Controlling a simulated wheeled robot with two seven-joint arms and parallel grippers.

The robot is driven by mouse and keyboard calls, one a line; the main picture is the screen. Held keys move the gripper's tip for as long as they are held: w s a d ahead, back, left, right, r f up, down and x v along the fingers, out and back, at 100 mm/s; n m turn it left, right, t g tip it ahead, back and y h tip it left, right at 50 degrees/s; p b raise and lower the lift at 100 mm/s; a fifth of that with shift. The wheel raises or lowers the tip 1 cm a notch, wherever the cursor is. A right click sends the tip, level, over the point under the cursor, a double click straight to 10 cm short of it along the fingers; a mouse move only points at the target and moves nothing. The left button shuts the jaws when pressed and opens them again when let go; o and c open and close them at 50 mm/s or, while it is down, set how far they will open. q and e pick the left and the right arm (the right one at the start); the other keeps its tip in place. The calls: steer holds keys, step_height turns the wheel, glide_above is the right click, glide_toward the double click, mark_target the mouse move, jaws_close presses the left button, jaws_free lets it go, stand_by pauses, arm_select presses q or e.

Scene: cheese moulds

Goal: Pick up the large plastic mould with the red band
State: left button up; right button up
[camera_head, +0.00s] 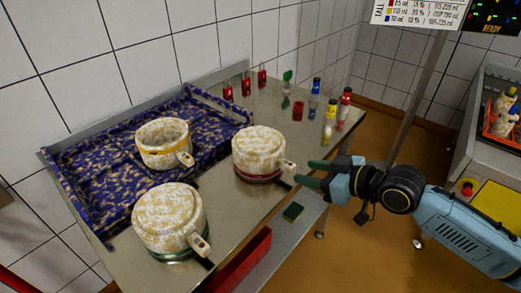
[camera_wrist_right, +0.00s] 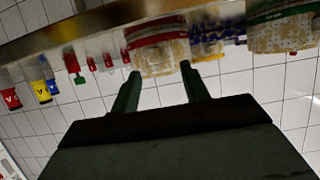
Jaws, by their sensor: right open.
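The large mould with the red band (camera_head: 258,148) stands on the steel table, cream with tan blotches. Its handle (camera_head: 289,165) points right, toward my right gripper. My right gripper (camera_head: 308,173) is open and empty, just to the right of the handle, its dark green fingers pointing at it. In the right wrist view, which looks upside down, the red-banded mould (camera_wrist_right: 157,58) shows ahead of the open fingers (camera_wrist_right: 160,71). I cannot tell exactly how far the fingertips are from the handle. My left gripper is not in view.
A green-banded mould (camera_head: 168,216) stands at the front left.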

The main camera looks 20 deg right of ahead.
mark_target(293, 166)
steer(key=shift+x, duration=0.8)
steer(key=shift+w+a+f, duration=0.1)
steer(key=shift+w, duration=0.25)
steer(key=x, duration=0.1)
steer(key=b+x, duration=0.1)
steer(key=x, duration=0.2)
steer(key=shift+w+d, duration=0.2)
steer(key=shift+d, duration=0.05)
steer(key=shift+w+a, duration=0.15)
steer(key=shift+w, duration=0.05)
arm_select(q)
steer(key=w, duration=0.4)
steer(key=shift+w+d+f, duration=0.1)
arm_select(e)
steer(key=shift+c, duration=0.3)
jaws_close()
